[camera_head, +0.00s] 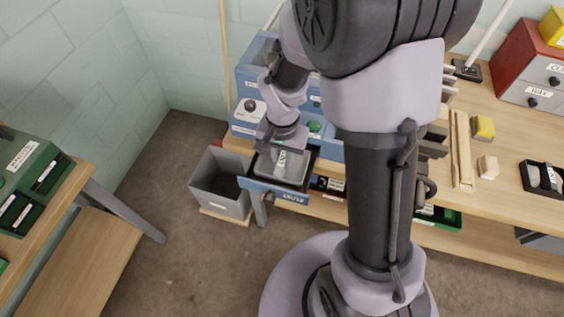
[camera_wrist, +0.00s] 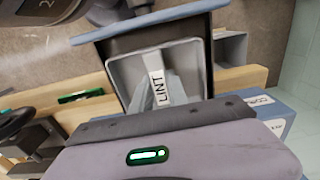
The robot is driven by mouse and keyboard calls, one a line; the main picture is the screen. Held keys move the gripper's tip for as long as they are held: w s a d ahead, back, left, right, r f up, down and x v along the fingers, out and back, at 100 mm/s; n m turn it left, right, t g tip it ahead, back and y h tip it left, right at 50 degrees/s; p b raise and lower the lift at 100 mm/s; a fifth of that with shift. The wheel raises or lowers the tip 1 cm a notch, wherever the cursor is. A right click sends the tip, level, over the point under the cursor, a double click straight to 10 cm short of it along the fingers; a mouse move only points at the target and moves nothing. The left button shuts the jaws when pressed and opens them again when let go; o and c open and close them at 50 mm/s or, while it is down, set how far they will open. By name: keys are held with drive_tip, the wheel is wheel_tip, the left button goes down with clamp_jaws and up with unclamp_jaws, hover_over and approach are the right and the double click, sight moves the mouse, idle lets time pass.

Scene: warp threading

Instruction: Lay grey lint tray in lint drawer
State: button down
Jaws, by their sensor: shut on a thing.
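The grey lint tray (camera_head: 294,175) is a shallow square tray with a white label. In the wrist view, the tray (camera_wrist: 130,70) shows its label, reading LINT, across the middle. It lies within the outline of the open lint drawer (camera_head: 256,178), which has a dark inside and a blue front. The drawer front shows at the top of the wrist view (camera_wrist: 150,27). My gripper (camera_head: 281,151) points down over the tray and is shut on it near the label. I cannot tell whether the tray touches the drawer floor.
A blue cabinet (camera_head: 248,82) is behind my gripper. The wooden bench (camera_head: 508,195) runs right, with a red-and-grey drawer unit (camera_head: 527,66). A green unit (camera_head: 30,188) stands on the left bench.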

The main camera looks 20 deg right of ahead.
drive_tip(key=shift+w+f, duration=0.1)
drive_tip(key=shift+f, duration=0.35)
drive_tip(key=shift+r, duration=0.1)
drive_tip(key=c, duration=1.3)
unclamp_jaws()
